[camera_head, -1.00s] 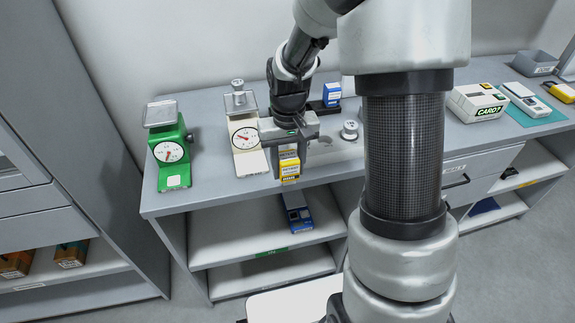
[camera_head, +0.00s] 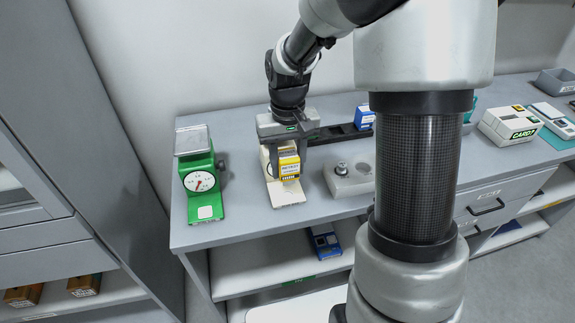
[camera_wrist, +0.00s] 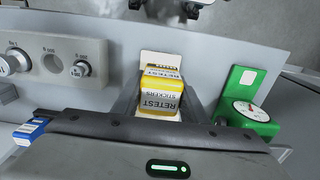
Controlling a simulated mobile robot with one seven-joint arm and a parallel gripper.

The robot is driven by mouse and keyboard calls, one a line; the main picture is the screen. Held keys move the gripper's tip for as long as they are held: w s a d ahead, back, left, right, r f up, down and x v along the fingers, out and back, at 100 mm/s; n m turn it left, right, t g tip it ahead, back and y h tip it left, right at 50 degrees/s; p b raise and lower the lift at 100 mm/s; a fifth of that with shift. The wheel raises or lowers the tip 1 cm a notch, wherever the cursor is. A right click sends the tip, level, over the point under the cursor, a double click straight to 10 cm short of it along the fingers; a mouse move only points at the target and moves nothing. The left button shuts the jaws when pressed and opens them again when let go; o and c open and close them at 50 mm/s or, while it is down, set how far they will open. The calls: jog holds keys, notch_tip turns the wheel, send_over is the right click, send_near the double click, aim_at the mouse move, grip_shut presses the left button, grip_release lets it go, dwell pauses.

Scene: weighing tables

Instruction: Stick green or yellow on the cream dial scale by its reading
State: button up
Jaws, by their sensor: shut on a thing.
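My gripper (camera_head: 287,153) is shut on a yellow sticker box (camera_head: 289,168), held over the front of the cream dial scale (camera_head: 287,196). In the wrist view the box (camera_wrist: 159,102) reads "RETEST STICKERS", upside down. The pale front plate of the cream scale (camera_wrist: 161,58) shows just past the box. The gripper and box hide the cream scale's dial and pan, so its reading cannot be seen. I cannot tell whether the box touches the scale. A blue and white box (camera_head: 364,118) stands in a dark holder behind and to the right; its contents are unclear.
A green dial scale (camera_head: 200,184) with a white square on its base stands to the left. A grey weight block (camera_head: 350,184) lies to the right. A blue device (camera_head: 325,241) is on the shelf below. A "CARD7" device (camera_head: 509,126) stands farther right.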

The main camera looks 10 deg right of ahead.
jog(key=shift+f+b, duration=1.85)
jog(key=shift+f, duration=0.8)
jog(key=shift+f+b, duration=0.3)
jog(key=shift+f, duration=0.35)
dwell(0.6)
jog(key=shift+r+p, duration=2.75)
jog(key=shift+r, duration=0.85)
